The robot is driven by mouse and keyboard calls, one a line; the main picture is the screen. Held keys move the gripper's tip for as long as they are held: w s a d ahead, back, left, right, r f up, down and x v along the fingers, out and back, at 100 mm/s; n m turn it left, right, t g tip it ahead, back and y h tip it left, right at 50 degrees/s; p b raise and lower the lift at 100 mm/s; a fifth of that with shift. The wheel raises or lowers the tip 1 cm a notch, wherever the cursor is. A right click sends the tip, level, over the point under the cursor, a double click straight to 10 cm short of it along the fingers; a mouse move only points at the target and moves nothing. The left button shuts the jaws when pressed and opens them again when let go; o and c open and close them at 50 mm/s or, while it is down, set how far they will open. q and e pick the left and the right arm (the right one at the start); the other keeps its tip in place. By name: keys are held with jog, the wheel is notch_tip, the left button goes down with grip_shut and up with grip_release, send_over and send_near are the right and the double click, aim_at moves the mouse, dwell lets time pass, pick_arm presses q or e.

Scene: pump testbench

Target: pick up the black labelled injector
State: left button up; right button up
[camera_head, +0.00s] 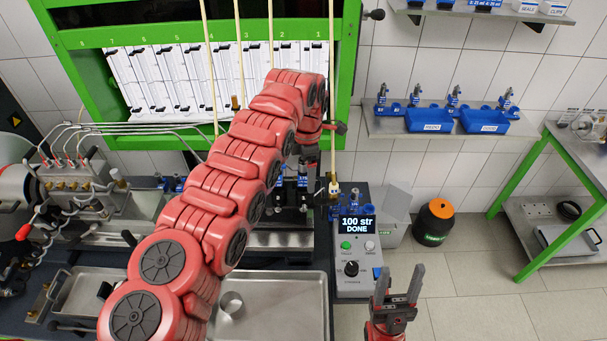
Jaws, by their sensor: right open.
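Several dark injectors with blue parts stand upright on the wall shelf, such as one at its left end (383,94) and one at its right end (506,98). I cannot make out which has a black label. My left gripper (306,163) is at the far end of the red arm, over the bench by the blue fittings (291,183). Its fingers are small and dark there, and I cannot tell whether they are apart. My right gripper (397,286) is open and empty, pointing up in front of the floor, right of the control box (357,256).
The control box display reads "100 str DONE". Blue bins (428,119) stand on the wall shelf (378,127). A metal tray (282,292) lies under my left arm. The green-framed cabinet (78,72) is behind. A black canister with an orange lid (434,222) stands on the floor.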

pick_arm(q)
jog(key=shift+c, duration=1.2)
jog(key=shift+w+a+f, duration=0.1)
jog(key=shift+w+a, duration=0.05)
jog(key=shift+a, duration=0.4)
jog(key=c, duration=0.5)
jog(key=shift+c, duration=1.1)
jog(key=shift+d, duration=0.2)
grip_shut()
jog(key=shift+a, duration=0.15)
